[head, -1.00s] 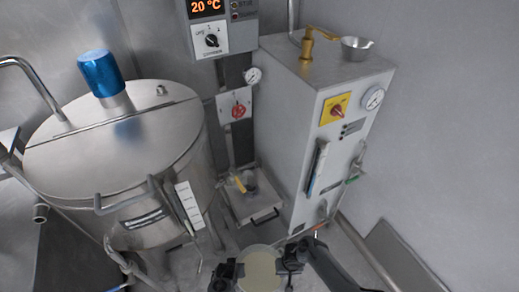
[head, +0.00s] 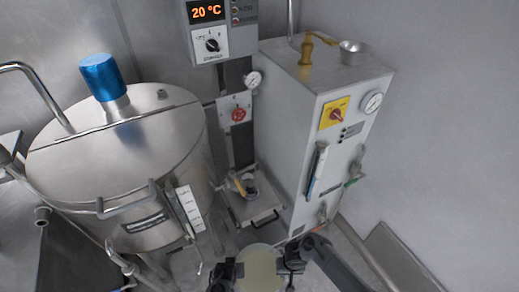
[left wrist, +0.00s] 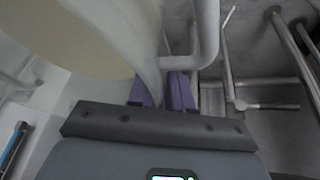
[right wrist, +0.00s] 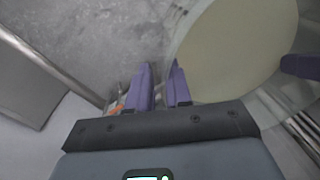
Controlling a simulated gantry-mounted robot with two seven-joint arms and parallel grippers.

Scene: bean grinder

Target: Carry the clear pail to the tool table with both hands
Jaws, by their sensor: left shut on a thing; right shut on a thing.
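The clear pail (head: 260,270), with pale yellowish contents, is at the bottom middle of the head view, between my two grippers. My left gripper (head: 226,272) is shut on its left side, and my right gripper (head: 291,262) is shut on its right side. In the left wrist view the pail (left wrist: 85,35) fills the upper left, beside the purple fingers (left wrist: 163,92). In the right wrist view the pail (right wrist: 235,45) is at the upper right, touching or very near the purple fingers (right wrist: 158,88). The exact grip points are partly hidden. I cannot identify the tool table.
A large steel tank (head: 130,170) with a blue-capped lid stands at the left. A grey cabinet (head: 325,130) with a gauge stands at the right. A small platform (head: 252,208) with a cup is between them. A metal edge (head: 395,255) runs along the lower right.

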